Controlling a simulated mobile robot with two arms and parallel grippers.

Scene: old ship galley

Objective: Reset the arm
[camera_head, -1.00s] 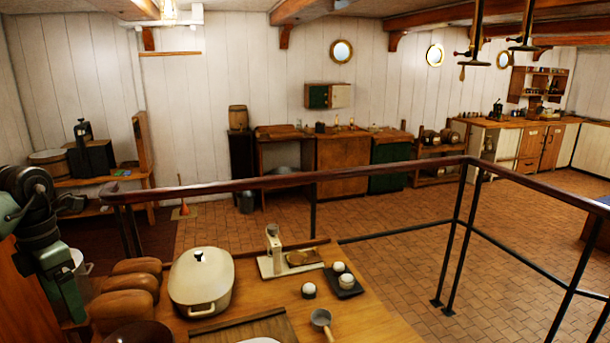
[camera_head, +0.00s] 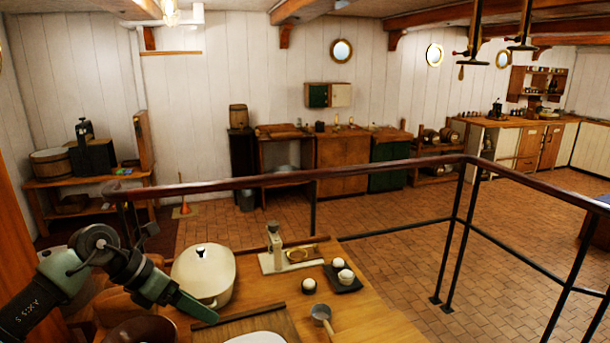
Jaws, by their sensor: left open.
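My left arm comes in from the left edge and bends down over the near left of the wooden table (camera_head: 375,318). My left gripper (camera_head: 188,302) is at its end, a green tapered shape seen from the side, open with nothing visible in it. It is in front of the cream lidded pot (camera_head: 205,272) and over the left end of a wooden board (camera_head: 232,330). I cannot tell if it touches anything. The brown loaves (camera_head: 112,305) beside the pot are mostly hidden behind the arm. My right gripper is not in view.
A scale-like device (camera_head: 275,250), a dark tray (camera_head: 343,279) with white-topped round items, and a small saucepan (camera_head: 321,314) stand on the table. A dark bowl (camera_head: 142,331) is below the arm. A railing (camera_head: 400,166) runs behind the table. Open tiled floor lies beyond.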

